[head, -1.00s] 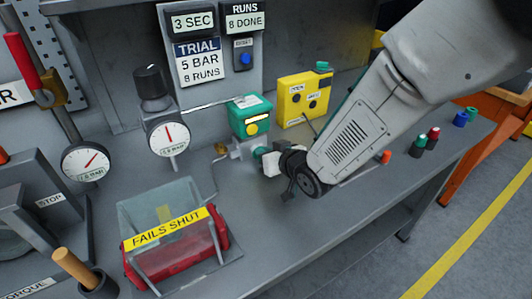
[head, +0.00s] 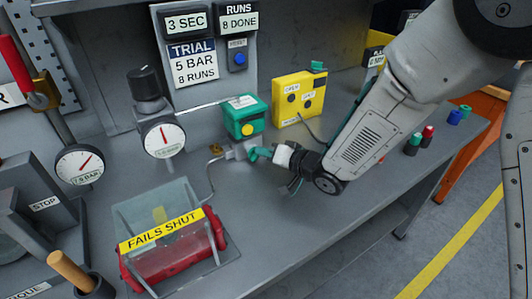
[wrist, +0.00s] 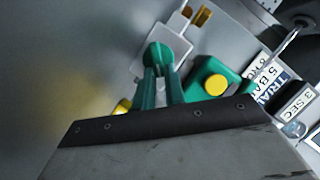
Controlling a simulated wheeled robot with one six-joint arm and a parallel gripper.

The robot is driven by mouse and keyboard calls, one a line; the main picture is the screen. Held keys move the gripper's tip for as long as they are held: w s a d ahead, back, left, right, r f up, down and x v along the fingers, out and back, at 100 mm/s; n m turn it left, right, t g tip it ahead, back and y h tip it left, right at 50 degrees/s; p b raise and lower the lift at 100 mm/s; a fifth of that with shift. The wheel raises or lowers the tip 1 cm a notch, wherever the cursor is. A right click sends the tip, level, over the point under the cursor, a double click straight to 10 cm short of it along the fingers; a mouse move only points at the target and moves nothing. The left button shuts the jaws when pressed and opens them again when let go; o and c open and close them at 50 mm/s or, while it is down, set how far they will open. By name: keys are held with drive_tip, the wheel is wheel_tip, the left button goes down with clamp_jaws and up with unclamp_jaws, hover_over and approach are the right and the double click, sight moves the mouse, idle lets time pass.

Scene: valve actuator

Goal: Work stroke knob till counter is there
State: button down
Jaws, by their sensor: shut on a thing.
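The counter panel (head: 237,20) in the head view reads "RUNS 8 DONE". The trial card (head: 193,64) below the "3 SEC" display (head: 186,23) reads "5 BAR 8 RUNS". The green actuator (head: 243,116) with a yellow button sits on the bench, above a small pale metal block (head: 236,149). My gripper (head: 262,153) is at the right side of this block, shut on the stroke knob. In the wrist view, green prongs of my gripper (wrist: 160,80) reach to the round green stroke knob (wrist: 156,54); the grip partly hides the knob.
A yellow box (head: 298,98) stands behind my gripper. A round gauge (head: 163,138) and another gauge (head: 79,166) stand left. The red "FAILS SHUT" cylinder (head: 172,258) lies at the front. Several coloured caps (head: 428,133) stand at the right. Bench room in front of my gripper is clear.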

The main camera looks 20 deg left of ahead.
idle(0.5)
drive_tip(key=c, duration=1.5)
unclamp_jaws()
drive_tip(key=shift+o, duration=0.2)
